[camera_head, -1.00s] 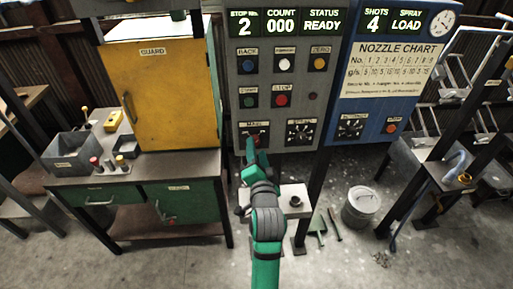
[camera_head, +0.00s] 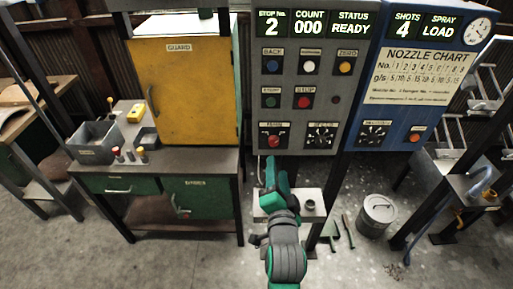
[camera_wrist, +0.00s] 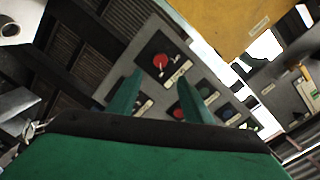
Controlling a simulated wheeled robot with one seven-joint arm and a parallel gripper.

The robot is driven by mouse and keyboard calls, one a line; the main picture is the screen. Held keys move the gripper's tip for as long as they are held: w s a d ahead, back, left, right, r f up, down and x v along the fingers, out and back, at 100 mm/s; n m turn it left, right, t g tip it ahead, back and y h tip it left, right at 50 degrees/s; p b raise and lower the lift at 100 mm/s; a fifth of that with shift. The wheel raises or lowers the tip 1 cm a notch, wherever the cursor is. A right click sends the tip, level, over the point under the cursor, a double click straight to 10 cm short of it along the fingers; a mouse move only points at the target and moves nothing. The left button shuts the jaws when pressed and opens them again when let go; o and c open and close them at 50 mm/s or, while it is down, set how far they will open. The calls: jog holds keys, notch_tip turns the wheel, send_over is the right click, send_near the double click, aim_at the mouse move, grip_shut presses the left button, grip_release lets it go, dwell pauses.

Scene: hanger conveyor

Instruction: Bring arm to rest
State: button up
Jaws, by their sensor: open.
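My green arm reaches up from the bottom middle of the head view, in front of the lower edge of the grey control panel (camera_head: 300,90). My gripper (camera_wrist: 152,90) shows in the wrist view with its two green fingers apart and nothing between them. Beyond the fingers is the panel face with a red knob (camera_wrist: 160,62) on a dark plate. In the head view a red knob (camera_head: 273,141) sits at the panel's lower left, just above my arm's end. The fingertips are hard to make out in the head view.
A yellow guard door (camera_head: 185,95) stands left above a bench with a grey bin (camera_head: 92,148). A blue panel (camera_head: 408,85) with a nozzle chart adjoins at right. Open floor lies in front.

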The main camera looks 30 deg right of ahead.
jog(key=s+a+f+n+y, duration=0.2)
jog(key=s+a+f+n, duration=0.3)
jog(key=a+f, duration=0.35)
jog(key=s+a+f+n+y, duration=0.2)
jog(key=s+a+f+n, duration=0.25)
jog(key=a+f, duration=0.35)
jog(key=s+a+f+n+y, duration=0.2)
jog(key=s+a+n+y, duration=0.2)
jog(key=s+a+n, duration=0.4)
jog(key=s+a, duration=0.7)
jog(key=s, duration=0.3)
jog(key=shift+t+y, duration=0.3)
